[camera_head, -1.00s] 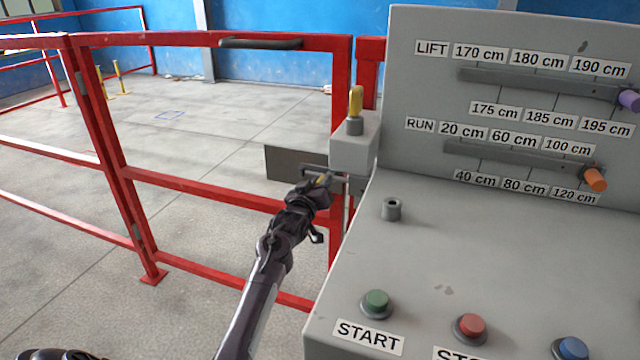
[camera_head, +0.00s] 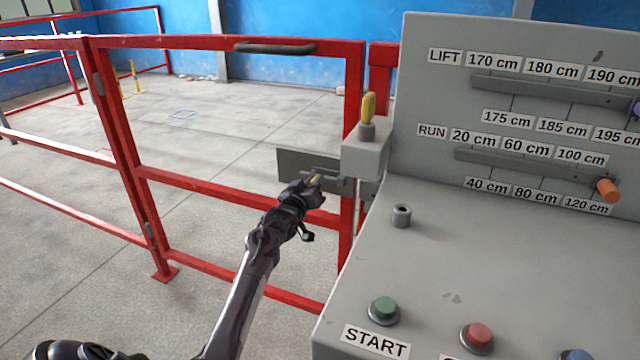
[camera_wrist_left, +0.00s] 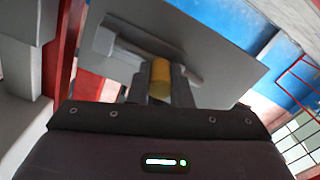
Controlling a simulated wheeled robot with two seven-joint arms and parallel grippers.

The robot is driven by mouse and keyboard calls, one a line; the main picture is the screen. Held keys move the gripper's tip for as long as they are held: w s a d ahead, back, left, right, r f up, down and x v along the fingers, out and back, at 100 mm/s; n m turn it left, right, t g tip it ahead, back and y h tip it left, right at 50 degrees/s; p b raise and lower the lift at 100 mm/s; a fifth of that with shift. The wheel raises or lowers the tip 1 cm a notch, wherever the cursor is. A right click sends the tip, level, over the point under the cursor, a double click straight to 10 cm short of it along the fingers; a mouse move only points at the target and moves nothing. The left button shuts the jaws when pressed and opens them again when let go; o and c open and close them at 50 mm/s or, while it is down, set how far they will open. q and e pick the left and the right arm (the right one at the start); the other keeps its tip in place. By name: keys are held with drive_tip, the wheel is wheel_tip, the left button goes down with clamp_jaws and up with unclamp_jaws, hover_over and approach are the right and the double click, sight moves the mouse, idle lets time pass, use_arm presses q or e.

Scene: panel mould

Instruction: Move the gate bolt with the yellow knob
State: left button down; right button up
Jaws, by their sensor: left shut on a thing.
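The gate bolt (camera_head: 334,178) is a grey bar on a dark grey plate (camera_head: 296,160) fixed to the red gate (camera_head: 230,196). Its yellow knob (camera_head: 315,178) is small and partly hidden by my left gripper (camera_head: 312,182). In the left wrist view the yellow knob (camera_wrist_left: 161,74) sits between the two fingers of my left gripper (camera_wrist_left: 160,88), which is shut on it. The grey plate (camera_wrist_left: 215,70) lies behind the knob there. The gate stands in line with its post, beside the console. My right gripper is not in view.
A grey console (camera_head: 480,250) with buttons and sliders fills the right side. A box (camera_head: 366,158) with an upright yellow handle (camera_head: 368,107) juts out just right of the bolt. Red rails (camera_head: 60,208) run left. The floor beyond the gate is open.

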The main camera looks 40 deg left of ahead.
use_arm(q)
drive_tip(key=c, duration=1.3)
unclamp_jaws()
drive_tip(key=shift+s+a, duration=0.1)
drive_tip(key=shift+a, duration=0.25)
drive_tip(key=shift+d, duration=0.1)
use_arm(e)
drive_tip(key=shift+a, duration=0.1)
use_arm(q)
drive_tip(key=shift+s+d+f, duration=0.1)
drive_tip(key=shift+s+d, duration=0.1)
drive_tip(key=shift+s, duration=0.35)
drive_tip(key=v, duration=0.6)
drive_tip(key=shift+s, duration=0.3)
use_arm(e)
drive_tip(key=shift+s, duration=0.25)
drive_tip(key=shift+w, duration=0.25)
